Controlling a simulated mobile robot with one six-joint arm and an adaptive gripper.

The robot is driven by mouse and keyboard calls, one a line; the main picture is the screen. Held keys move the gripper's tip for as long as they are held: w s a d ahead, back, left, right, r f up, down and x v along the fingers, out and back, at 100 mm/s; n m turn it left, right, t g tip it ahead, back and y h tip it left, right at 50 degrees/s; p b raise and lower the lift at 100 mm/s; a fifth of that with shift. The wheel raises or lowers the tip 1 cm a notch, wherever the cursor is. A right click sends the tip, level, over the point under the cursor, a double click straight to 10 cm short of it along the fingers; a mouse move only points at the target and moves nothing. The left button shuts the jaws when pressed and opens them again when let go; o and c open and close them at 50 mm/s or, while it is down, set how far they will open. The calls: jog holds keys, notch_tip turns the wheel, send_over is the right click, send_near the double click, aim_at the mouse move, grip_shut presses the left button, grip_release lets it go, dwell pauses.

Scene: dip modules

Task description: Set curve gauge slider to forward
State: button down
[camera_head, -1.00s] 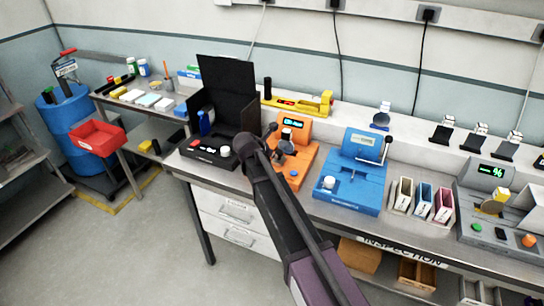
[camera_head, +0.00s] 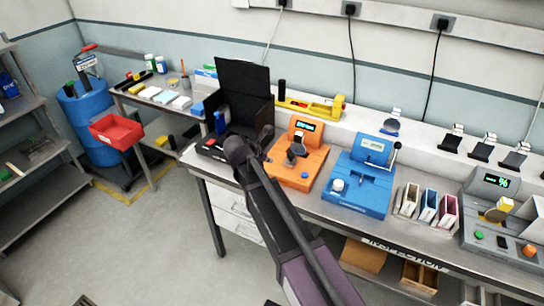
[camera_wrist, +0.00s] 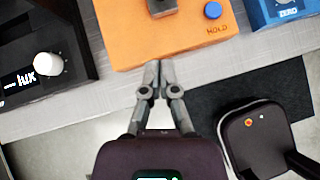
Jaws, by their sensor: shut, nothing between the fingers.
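My gripper (camera_wrist: 158,78) is shut and empty in the wrist view. Its fingertips are just in front of the near edge of an orange instrument (camera_wrist: 190,40). This instrument has a blue button (camera_wrist: 213,10) marked HOLD and a dark metal part (camera_wrist: 161,6) cut off by the top edge. In the head view the orange instrument (camera_head: 312,165) stands on the bench with a lit display and a dark grey fitting (camera_head: 296,150) on top. I cannot read a curve gauge label or tell the slider's position. My arm hides part of the bench there.
A black light box (camera_head: 243,92) stands left of the orange instrument, its knob (camera_wrist: 47,65) showing in the wrist view. A blue instrument (camera_head: 355,200) is on the right, then several small bins (camera_head: 428,205). Open floor (camera_head: 150,240) lies left of the bench (camera_head: 330,207).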

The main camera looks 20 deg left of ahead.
jog(key=shift+p+v, duration=0.5)
jog(key=shift+v, duration=0.6)
jog(key=d+f+m+g, duration=0.2)
jog(key=d+m, duration=0.5)
jog(key=d, duration=0.6)
jog(key=d+f+m+g, duration=0.25)
jog(key=d+m, duration=0.55)
jog(key=d, duration=0.5)
jog(key=s+d+m+g+y, duration=0.1)
jog(key=s+d+m+g, duration=0.1)
jog(key=s+d+m, duration=0.3)
jog(key=s+d+m+g+y, duration=0.2)
jog(key=s+d+m, duration=0.3)
jog(key=d+m, duration=0.7)
jog(key=d+f, duration=0.1)
jog(key=d, duration=0.3)
jog(key=shift+s, duration=0.35)
